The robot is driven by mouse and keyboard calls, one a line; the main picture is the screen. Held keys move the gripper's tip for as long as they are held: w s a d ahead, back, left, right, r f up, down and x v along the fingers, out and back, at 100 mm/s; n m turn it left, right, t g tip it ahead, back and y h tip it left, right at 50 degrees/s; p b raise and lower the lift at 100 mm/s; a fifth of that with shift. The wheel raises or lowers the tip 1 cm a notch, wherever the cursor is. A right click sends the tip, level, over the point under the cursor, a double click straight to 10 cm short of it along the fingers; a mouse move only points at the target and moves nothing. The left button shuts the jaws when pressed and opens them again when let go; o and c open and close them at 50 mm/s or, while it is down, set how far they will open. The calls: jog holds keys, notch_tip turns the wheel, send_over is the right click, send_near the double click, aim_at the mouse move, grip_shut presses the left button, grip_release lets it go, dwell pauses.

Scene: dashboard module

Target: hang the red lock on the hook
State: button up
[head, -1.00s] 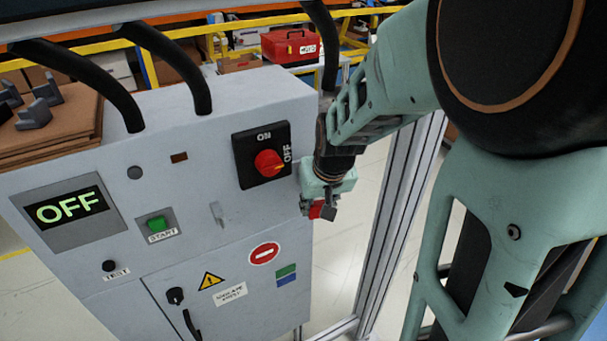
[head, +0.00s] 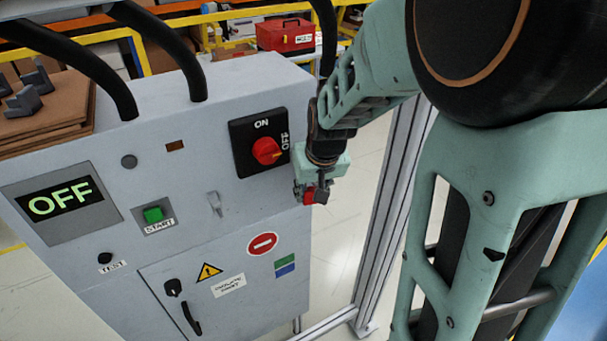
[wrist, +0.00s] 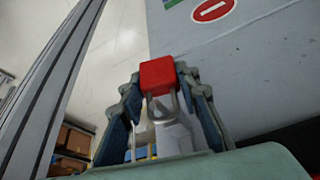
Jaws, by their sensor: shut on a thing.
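The red lock (wrist: 157,76) is between the fingers of my gripper (wrist: 163,85), which is shut on it. Its metal shackle (wrist: 160,104) points back toward the palm in the wrist view. In the head view my gripper (head: 312,192) is at the right edge of the grey cabinet, below and right of the rotary switch, with a small part of the red lock (head: 309,195) showing. The hook (head: 214,203), a small light metal piece, is on the cabinet front, left of my gripper and apart from it. Nothing hangs on it.
The cabinet (head: 210,130) bears a red rotary switch (head: 266,151), a green START button (head: 153,215) and an OFF display (head: 60,202). A metal frame post (head: 385,215) stands right of my gripper. Black cables (head: 165,48) arch over the cabinet top.

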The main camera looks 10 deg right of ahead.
jog(key=o, duration=1.3)
jog(key=shift+c, duration=0.2)
